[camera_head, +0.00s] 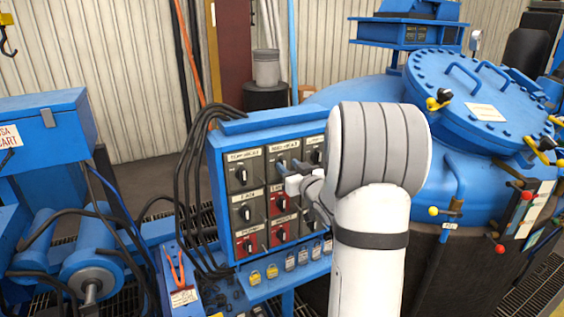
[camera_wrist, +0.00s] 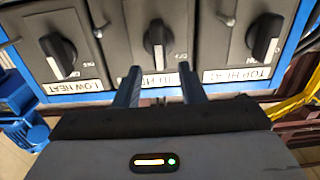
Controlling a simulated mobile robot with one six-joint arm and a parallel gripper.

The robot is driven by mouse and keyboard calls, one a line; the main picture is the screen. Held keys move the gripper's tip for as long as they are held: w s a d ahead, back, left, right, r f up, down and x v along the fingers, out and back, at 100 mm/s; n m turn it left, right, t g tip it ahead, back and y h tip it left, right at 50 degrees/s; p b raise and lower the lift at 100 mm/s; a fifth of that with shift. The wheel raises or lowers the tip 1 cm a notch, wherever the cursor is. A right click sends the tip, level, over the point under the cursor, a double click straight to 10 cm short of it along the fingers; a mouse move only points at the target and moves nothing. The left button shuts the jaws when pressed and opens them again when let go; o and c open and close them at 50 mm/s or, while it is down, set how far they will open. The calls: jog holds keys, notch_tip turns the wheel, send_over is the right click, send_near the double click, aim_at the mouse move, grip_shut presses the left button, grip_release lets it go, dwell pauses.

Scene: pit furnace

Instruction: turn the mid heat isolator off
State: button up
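The mid heat isolator (camera_wrist: 156,40) is a black rotary knob on a grey box, the middle one of three in the wrist view. A white stripe runs along its grip, which stands roughly upright in that view. Its label appears upside down and is partly hidden by my fingers. My gripper (camera_wrist: 159,70) is open, its two blue fingers apart on the label side of the knob, with nothing between the tips. In the head view my gripper (camera_head: 289,166) is at the panel's top row, and my arm hides part of the panel.
The low heat isolator (camera_wrist: 61,52) and top heat isolator (camera_wrist: 265,38) flank it. The blue panel (camera_head: 217,185) holds more grey and red switches, with padlocks (camera_head: 272,271) below. Black cables (camera_head: 190,170) hang at its left. The blue furnace vessel (camera_head: 462,172) stands right.

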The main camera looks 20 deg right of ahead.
jog(key=shift+w+a, duration=0.1)
jog(key=shift+w, duration=1.3)
jog(key=shift+c, duration=0.5)
